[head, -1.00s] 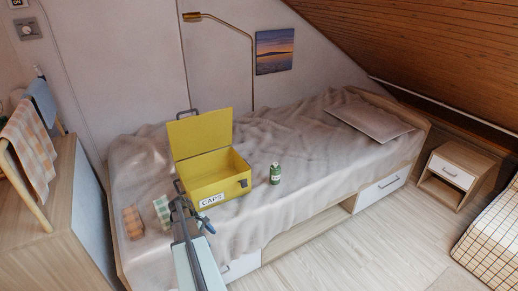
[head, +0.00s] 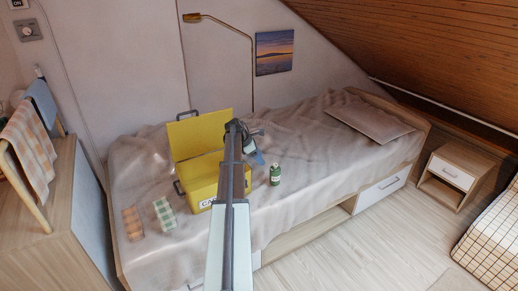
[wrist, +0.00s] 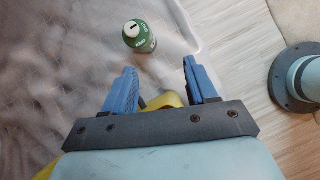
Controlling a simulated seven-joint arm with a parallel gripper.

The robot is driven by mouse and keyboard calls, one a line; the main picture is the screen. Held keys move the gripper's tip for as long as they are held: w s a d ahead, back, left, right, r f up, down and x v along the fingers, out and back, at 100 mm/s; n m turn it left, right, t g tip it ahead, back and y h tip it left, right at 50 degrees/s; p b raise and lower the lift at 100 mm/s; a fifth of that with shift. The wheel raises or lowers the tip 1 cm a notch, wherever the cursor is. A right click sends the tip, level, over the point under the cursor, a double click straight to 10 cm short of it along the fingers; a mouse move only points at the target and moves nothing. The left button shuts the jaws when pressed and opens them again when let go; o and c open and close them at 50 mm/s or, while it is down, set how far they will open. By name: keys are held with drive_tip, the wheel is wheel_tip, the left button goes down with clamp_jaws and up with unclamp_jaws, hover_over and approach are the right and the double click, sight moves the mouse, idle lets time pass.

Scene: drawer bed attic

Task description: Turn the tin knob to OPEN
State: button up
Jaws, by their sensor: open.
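The green tin (head: 275,176) stands upright on the bed, right of the yellow box. In the wrist view the tin (wrist: 143,44) shows from above, with a pale round knob (wrist: 132,29) on top bearing a dark mark; I cannot read its setting. My gripper (head: 257,154) is over the right part of the yellow box, up and left of the tin in the head view. In the wrist view my gripper (wrist: 158,66) has its two blue fingers spread apart with nothing between them. The tin lies beyond the fingertips, apart from them.
The yellow box (head: 203,187) with its lid raised stands on the bed (head: 320,165), partly hidden by my arm. A green checked packet (head: 164,213) and an orange one (head: 133,222) lie left of it.

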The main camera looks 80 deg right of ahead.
sight(274, 165)
drive_tip(key=d+r+n, duration=0.2)
drive_tip(key=d, duration=0.2)
drive_tip(key=shift+h, duration=0.3)
drive_tip(key=x, duration=1.2)
drive_tip(key=shift+w+d+f, duration=0.1)
drive_tip(key=shift+w+f, duration=0.1)
drive_tip(key=shift+f, duration=0.4)
drive_tip(key=shift+c, duration=0.3)
drive_tip(key=c, duration=0.8)
drive_tip(key=shift+c, duration=0.2)
